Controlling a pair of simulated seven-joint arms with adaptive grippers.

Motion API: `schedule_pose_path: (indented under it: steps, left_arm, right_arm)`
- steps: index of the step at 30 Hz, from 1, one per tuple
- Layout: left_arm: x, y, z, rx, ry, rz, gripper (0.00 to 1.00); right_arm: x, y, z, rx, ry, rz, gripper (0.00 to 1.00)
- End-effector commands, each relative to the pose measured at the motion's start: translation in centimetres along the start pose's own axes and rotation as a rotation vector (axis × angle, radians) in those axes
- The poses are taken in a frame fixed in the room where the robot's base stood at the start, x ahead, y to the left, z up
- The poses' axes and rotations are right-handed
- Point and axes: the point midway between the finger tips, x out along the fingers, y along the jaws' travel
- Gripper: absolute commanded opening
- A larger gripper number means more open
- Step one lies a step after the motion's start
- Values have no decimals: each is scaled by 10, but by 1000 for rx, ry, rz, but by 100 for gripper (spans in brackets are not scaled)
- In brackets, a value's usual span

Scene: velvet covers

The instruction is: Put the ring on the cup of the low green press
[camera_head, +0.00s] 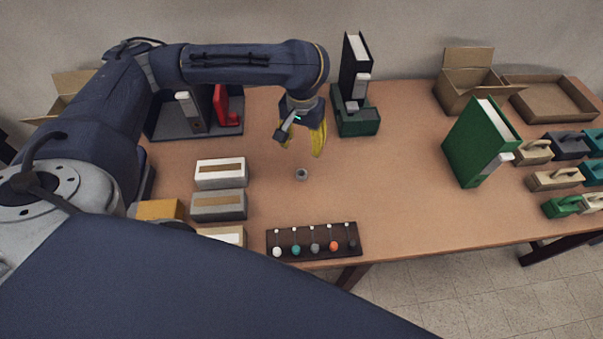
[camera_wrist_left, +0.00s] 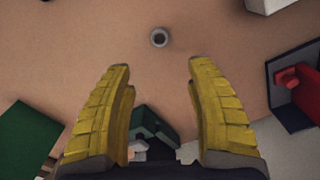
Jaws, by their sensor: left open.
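A small grey ring (camera_head: 301,174) lies flat on the table, with a dark hole in its middle. It also shows in the left wrist view (camera_wrist_left: 159,38), beyond the fingertips and between their lines. My left gripper (camera_head: 302,148) is open and empty, pointing down above the table behind the ring; its yellow fingers stand apart in the left wrist view (camera_wrist_left: 158,66). A low dark green block, which looks like the press (camera_head: 358,124), stands to the right behind the gripper. It is partly visible between the fingers (camera_wrist_left: 150,122). I cannot make out its cup. My right gripper is out of view.
A black binder (camera_head: 353,68) stands behind the green block. White and grey boxes (camera_head: 220,173) lie left of the ring. A dark rack with coloured balls (camera_head: 314,241) is at the front edge. A green binder (camera_head: 478,145) stands right. Table between is clear.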

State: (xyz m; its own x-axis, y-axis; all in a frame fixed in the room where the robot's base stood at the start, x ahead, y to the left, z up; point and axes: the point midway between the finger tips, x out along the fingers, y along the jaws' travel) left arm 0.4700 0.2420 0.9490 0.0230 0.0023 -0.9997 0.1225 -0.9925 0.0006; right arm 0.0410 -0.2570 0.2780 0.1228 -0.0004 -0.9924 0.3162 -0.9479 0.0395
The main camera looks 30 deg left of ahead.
Motion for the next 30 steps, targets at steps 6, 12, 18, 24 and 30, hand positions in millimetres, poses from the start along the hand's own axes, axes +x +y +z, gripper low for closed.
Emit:
schedule_pose_path:
  steps: [6, 12, 18, 24, 30]
  left_arm:
    - [-22, -3, -11, 161, 32, -7, 56]
    - [-31, -4, -12, 504, 32, -13, 56]
    - [-37, -5, -11, 902, 26, -19, 56]
    - [-42, -5, -10, 1301, 18, -21, 56]
    - [-44, -6, -8, 1701, 8, -17, 56]
  right_arm:
    - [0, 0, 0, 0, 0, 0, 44]
    - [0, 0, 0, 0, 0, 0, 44]
    - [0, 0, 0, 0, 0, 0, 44]
    - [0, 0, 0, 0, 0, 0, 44]
    - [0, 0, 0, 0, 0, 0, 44]
